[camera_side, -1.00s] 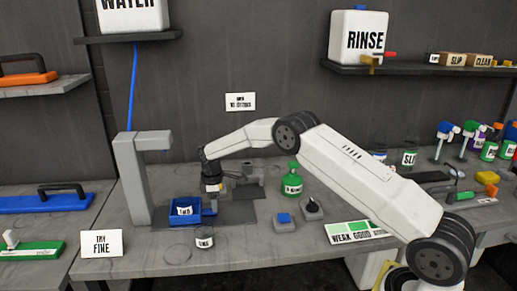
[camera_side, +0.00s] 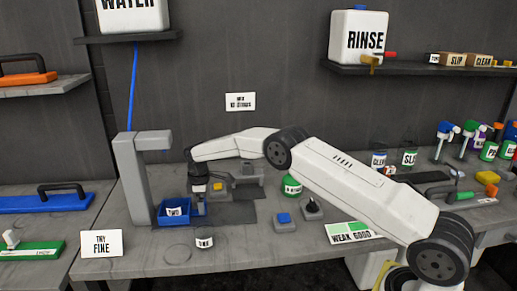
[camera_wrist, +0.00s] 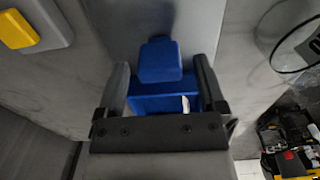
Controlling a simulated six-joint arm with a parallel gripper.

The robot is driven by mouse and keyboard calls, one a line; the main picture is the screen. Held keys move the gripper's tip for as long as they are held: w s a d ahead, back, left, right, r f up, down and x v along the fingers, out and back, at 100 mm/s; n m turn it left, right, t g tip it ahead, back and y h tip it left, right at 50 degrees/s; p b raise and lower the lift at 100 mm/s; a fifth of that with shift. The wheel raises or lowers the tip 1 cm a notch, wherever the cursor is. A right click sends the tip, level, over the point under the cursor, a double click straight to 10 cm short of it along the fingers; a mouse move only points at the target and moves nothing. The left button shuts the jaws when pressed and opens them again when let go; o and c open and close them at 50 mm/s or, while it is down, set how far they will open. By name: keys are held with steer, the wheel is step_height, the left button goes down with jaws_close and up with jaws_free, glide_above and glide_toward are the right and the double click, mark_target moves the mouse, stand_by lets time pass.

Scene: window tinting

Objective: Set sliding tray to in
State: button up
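The sliding tray (camera_side: 173,222) is a blue open box with a white label, low on the bench beside the grey post. In the wrist view its blue knob-like end (camera_wrist: 160,60) stands between my fingers, with the blue box (camera_wrist: 150,103) nearer the palm. Whether a finger touches the tray is unclear.
A grey post with an overhanging arm (camera_side: 135,170) stands just left of the tray. A small labelled jar (camera_side: 204,242) is in front. A grey block with a yellow button (camera_side: 217,187) stands behind my gripper. A blue-button box (camera_side: 285,220) and black knob (camera_side: 311,206) are to the right.

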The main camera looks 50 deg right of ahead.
steer(key=shift+d, duration=0.1)
steer(key=shift+r, duration=3.9)
steer(key=shift+s, duration=0.15)
steer(key=shift+s+a+r+m, duration=0.4)
steer(key=shift+s+r, duration=0.15)
steer(key=shift+s, duration=0.15)
steer(key=s+a+m+t, duration=0.1)
steer(key=s+m, duration=0.3)
steer(key=s, duration=1.2)
steer(key=s+a+m+t, duration=0.1)
steer(key=s+a+m, duration=0.2)
steer(key=s, duration=1.4)
steer(key=shift+a+r+m, duration=0.3)
steer(key=shift+r+m, duration=0.05)
steer(key=shift+m, duration=0.25)
